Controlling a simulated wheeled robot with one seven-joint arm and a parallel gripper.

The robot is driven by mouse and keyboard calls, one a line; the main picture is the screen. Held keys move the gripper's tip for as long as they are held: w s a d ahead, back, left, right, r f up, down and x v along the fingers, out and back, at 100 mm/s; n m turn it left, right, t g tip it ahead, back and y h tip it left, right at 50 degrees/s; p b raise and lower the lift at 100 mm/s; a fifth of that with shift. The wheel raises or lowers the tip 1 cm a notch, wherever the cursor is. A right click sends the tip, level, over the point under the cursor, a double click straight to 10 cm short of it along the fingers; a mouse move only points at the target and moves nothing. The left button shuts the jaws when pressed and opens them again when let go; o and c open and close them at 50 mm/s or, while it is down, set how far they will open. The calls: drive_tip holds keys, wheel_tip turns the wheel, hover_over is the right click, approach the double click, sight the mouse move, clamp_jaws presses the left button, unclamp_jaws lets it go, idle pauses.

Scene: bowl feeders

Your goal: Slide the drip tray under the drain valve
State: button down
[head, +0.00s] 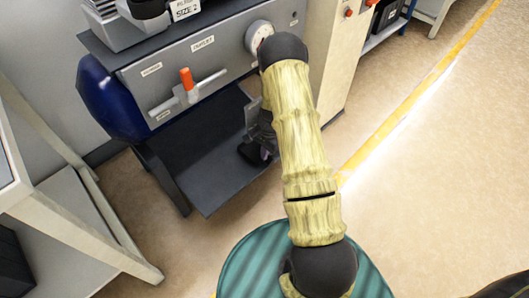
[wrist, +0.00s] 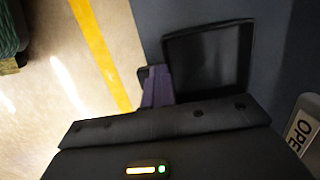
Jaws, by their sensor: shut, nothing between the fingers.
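The drip tray looks like a shallow black square tray (wrist: 215,55) in the wrist view, lying on a dark surface. In the head view a small black part (head: 249,153), probably the same tray, shows on the dark lower shelf, mostly hidden by my arm. The drain valve (head: 187,80) has an orange handle on a grey pipe at the machine front, up and left of the tray. My gripper (wrist: 157,82) is shut and empty, its purple-grey fingers beside the tray's left edge in the wrist view. I cannot tell whether they touch. It also shows at the shelf in the head view (head: 265,150).
The dark lower shelf (head: 205,175) is bare left of the tray. A blue rounded tank (head: 108,98) and a dark leg stand at its left. A pale table frame (head: 75,215) is at lower left. Open floor (head: 440,160) with a yellow line lies to the right.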

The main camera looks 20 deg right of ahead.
drive_tip(key=shift+s+a+r+p, duration=0.15)
drive_tip(key=shift+a+r+p, duration=0.15)
drive_tip(key=shift+p, duration=0.15)
drive_tip(key=shift+d, duration=0.15)
drive_tip(key=shift+d, duration=0.1)
wheel_tip(320, 180, up, 17)
drive_tip(key=w+d+p, duration=0.1)
drive_tip(key=d+p, duration=0.1)
drive_tip(key=p, duration=0.5)
drive_tip(key=shift+d, duration=0.35)
drive_tip(key=shift+w, duration=0.1)
